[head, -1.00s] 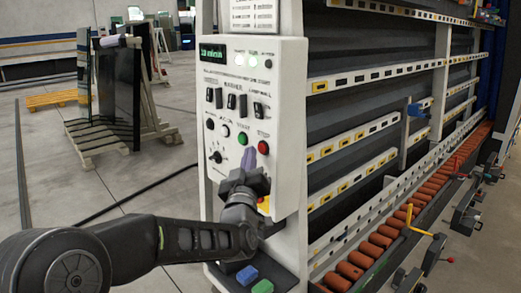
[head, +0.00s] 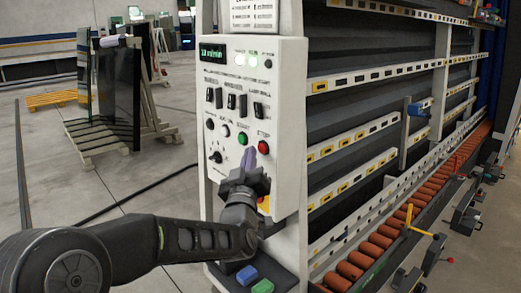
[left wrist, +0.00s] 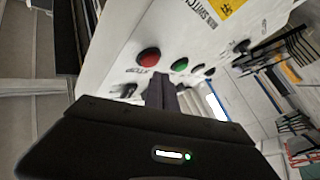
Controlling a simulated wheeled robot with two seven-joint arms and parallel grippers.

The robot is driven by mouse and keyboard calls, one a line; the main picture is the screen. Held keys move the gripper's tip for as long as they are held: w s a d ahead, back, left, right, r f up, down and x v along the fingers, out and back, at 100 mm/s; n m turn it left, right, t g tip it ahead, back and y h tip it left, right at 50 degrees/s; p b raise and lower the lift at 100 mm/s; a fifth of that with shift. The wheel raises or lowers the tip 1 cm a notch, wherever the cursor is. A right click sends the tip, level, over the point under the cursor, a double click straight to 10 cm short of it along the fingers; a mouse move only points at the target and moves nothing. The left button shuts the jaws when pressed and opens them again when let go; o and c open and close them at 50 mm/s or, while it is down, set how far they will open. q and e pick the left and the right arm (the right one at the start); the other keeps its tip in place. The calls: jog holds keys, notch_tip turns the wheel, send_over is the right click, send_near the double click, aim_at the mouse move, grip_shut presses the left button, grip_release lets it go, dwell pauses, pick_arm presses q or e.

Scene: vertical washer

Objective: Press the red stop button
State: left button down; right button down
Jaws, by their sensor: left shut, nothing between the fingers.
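The red stop button (head: 263,147) sits on the white control panel (head: 287,90), right of the green start button (head: 242,138). In the left wrist view the red button (left wrist: 149,57) is beside the green button (left wrist: 180,65). My left gripper (head: 249,157) is shut and empty, its fingers pointing up just below and left of the red button. In the left wrist view its fingertips (left wrist: 158,80) show just below the two buttons; I cannot tell whether they touch the panel. The red button is uncovered in both views. My right gripper is not in view.
Black switches (head: 231,101) and a dial (head: 215,157) are on the same panel. A red and yellow switch (head: 264,205) is low on it, partly behind my gripper. Blue (head: 247,275) and green (head: 262,287) pedals stand below. Roller racks (head: 380,240) run to the right.

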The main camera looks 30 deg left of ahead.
pick_arm(q)
jog(key=shift+w+d+b, duration=0.15)
jog(key=shift+w+b, duration=0.15)
jog(key=shift+w, duration=0.1)
jog(key=shift+w+d+b, duration=0.15)
jog(key=shift+w+b, duration=0.15)
jog(key=shift+w, duration=0.2)
dwell(0.8)
jog(key=shift+s, duration=0.1)
jog(key=shift+s+a+b, duration=0.25)
jog(key=shift+s+b, duration=0.25)
jog(key=shift+s, duration=0.3)
jog(key=s, duration=0.1)
jog(key=s+a+b, duration=0.1)
jog(key=s, duration=0.2)
jog(key=shift+s+a+b, duration=0.25)
jog(key=shift+s+b, duration=0.1)
jog(key=shift+s, duration=0.05)
